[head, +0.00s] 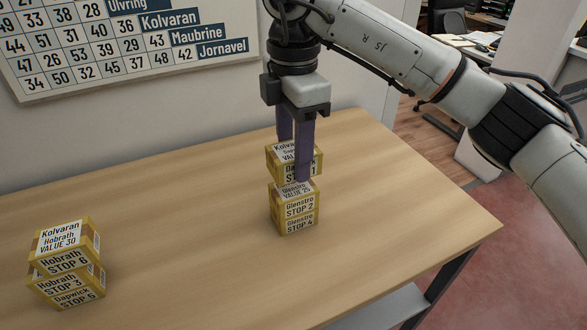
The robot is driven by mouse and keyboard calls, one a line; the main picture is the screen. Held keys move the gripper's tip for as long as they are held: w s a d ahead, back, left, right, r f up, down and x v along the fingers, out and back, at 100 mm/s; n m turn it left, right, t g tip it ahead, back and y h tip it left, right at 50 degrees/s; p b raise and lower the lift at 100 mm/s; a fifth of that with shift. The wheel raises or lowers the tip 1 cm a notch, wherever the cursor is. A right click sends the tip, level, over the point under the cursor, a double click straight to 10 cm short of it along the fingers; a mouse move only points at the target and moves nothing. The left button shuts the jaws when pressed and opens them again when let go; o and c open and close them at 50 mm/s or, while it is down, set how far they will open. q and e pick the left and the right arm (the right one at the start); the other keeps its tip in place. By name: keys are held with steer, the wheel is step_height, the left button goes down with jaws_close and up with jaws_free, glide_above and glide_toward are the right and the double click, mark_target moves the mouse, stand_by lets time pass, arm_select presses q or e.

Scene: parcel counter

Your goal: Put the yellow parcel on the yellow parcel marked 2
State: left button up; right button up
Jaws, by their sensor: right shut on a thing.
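My right gripper (294,160) points down with its purple fingers closed on the sides of a yellow parcel (313,168). The held parcel is labelled "STOP 1" on its front, and one finger covers part of its label. It is about level, above the yellow parcel marked "STOP 2" (300,207). Part of the lower parcel's top label, "Glenstro VALUE 25", shows beneath it, so a small gap seems to separate them. The STOP 2 parcel rests on a yellow parcel marked "STOP 4" (301,224). My left gripper is out of view.
The stacks stand on a wooden table (190,240). At the left is another stack: parcel STOP 6 (68,262) on top, STOP 3 (60,283) in the middle and STOP 5 (76,298) below. The table between the stacks is clear. A number board (120,75) hangs behind.

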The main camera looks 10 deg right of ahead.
mark_target(293, 171)
steer(key=shift+f, duration=1.95)
steer(key=shift+f, duration=0.2)
steer(key=o, duration=1.2)
steer(key=shift+c, duration=0.2)
steer(key=shift+r, duration=0.1)
step_height(293, 171, up, 12)
steer(key=shift+r, duration=0.15)
